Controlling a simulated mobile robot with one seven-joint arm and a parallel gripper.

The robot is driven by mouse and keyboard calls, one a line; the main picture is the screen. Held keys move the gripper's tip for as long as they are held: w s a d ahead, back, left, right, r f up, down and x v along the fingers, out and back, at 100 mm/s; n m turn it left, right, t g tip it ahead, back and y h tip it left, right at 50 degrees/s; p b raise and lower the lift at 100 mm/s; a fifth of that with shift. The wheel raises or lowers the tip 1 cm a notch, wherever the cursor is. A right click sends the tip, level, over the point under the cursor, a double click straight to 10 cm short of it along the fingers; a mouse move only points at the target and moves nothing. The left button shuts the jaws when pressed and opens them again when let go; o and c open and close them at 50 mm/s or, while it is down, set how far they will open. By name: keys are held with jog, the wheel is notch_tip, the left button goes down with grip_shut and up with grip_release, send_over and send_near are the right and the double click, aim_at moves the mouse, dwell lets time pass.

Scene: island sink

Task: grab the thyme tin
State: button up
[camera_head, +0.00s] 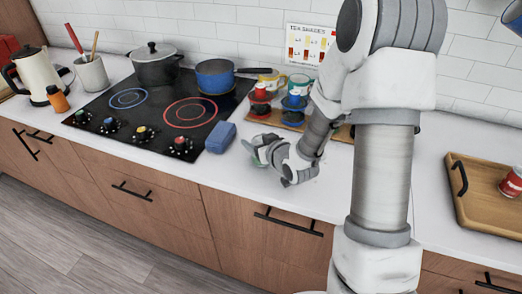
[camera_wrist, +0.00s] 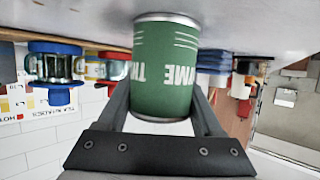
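The thyme tin (camera_wrist: 165,75) is a green can with silver rims and pale lettering. In the upside-down wrist view it is in the middle, its base at the counter surface. My gripper (camera_wrist: 163,100) has its two dark fingers on either side of the tin, very close to its walls. I cannot tell whether they press on it or stand slightly apart. In the head view my gripper (camera_head: 262,150) is low over the white counter, right of the blue box, and the tin is mostly hidden there.
A blue box (camera_head: 220,137) is close to the left of my gripper. The black cooktop (camera_head: 150,105) holds a lidded pot and a blue pan. A wooden rack with cups (camera_head: 293,103) stands behind. A wooden tray (camera_head: 470,195) is at the right. The counter's front edge is near.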

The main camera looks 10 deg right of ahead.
jog(key=c, duration=0.9)
jog(key=shift+o, duration=0.2)
jog(key=shift+r, duration=0.1)
